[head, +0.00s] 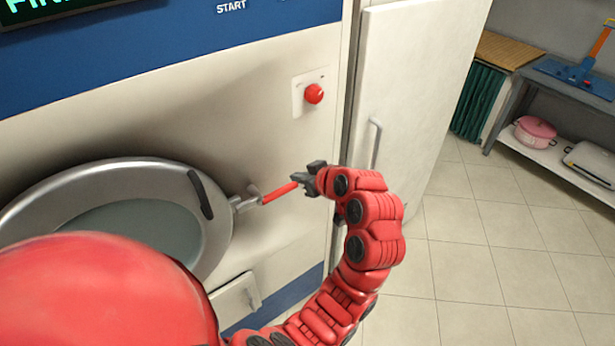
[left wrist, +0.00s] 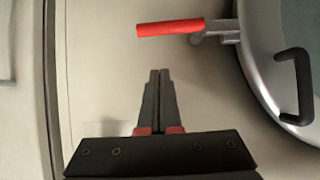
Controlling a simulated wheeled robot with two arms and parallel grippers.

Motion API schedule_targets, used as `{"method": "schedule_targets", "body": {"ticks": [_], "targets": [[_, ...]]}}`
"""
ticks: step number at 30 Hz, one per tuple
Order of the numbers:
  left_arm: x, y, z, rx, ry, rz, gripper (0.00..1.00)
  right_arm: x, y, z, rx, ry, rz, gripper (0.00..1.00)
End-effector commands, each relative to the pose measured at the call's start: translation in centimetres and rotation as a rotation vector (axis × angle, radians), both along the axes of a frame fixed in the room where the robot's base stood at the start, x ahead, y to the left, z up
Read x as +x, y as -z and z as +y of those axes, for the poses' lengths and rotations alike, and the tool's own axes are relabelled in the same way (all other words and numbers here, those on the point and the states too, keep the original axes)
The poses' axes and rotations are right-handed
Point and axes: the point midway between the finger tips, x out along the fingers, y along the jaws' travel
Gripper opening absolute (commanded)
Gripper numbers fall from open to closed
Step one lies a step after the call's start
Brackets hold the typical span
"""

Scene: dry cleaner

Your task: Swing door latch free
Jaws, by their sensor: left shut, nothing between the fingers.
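The round steel door (head: 215,240) with a dark glass middle is at the left of the head view, flush with the machine front as far as I can tell. Its latch has a red lever (head: 281,193) on a metal pivot at the door's right rim. The lever (left wrist: 170,28) also shows in the left wrist view, sticking out sideways from the rim. My left gripper (head: 297,178) is shut and empty, close to the lever's free end. In the left wrist view, a gap shows between its fingertips (left wrist: 159,72) and the lever. My right gripper is not in view.
A black handle (head: 200,194) sits on the door rim. A red button (head: 314,94) is on the panel above the latch. A white cabinet door (head: 410,90) stands right of the machine. Tiled floor (head: 470,240) is clear at the right, before a shelf with a pink pot (head: 535,132).

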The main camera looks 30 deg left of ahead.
Motion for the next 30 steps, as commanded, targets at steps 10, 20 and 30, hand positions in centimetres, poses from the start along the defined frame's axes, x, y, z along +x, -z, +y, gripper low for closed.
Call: {"method": "schedule_targets", "body": {"ticks": [10, 20, 30], "targets": [[1.3, 4.4, 3.5, -0.007, -0.001, 0.007, 0.00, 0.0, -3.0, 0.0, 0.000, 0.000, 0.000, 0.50], [1.6, 6.3, 3.7, -0.005, 0.001, 0.001, 0.00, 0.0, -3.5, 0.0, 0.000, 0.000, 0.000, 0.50], [1.6, 6.3, 4.0, 0.000, 0.001, 0.007, 0.00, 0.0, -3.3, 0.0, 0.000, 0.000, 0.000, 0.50]]}}
